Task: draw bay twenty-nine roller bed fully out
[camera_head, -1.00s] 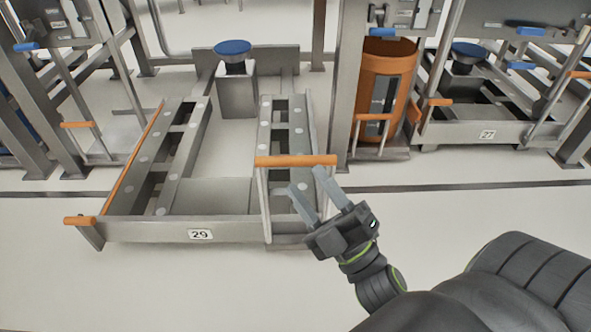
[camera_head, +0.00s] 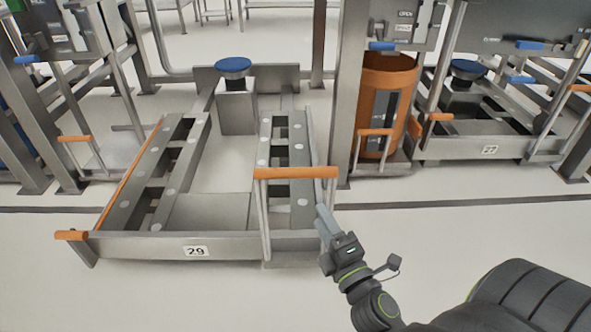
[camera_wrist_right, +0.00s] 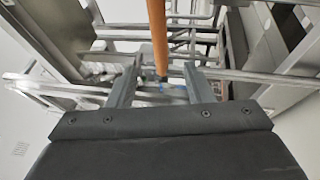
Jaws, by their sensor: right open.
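The bay 29 roller bed (camera_head: 150,246) is a grey steel frame with rollers, and it stands out over the floor in front of its bay. An orange crossbar handle (camera_head: 296,173) stands on uprights at its front right. My right gripper (camera_head: 322,213) is just below and right of that handle, seen nearly edge-on. In the right wrist view, its two fingers (camera_wrist_right: 163,78) are apart, and an orange bar (camera_wrist_right: 158,35) runs end-on into the space between them. I cannot tell whether the bar lies between the fingers or beyond them. My left gripper is not in view.
An orange lever (camera_head: 72,235) sticks out at the bed's front left. A blue-topped post (camera_head: 233,66) stands at its back. An orange cylinder (camera_head: 388,85) and the bay 27 bed (camera_head: 475,150) are to the right. The floor in front is clear.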

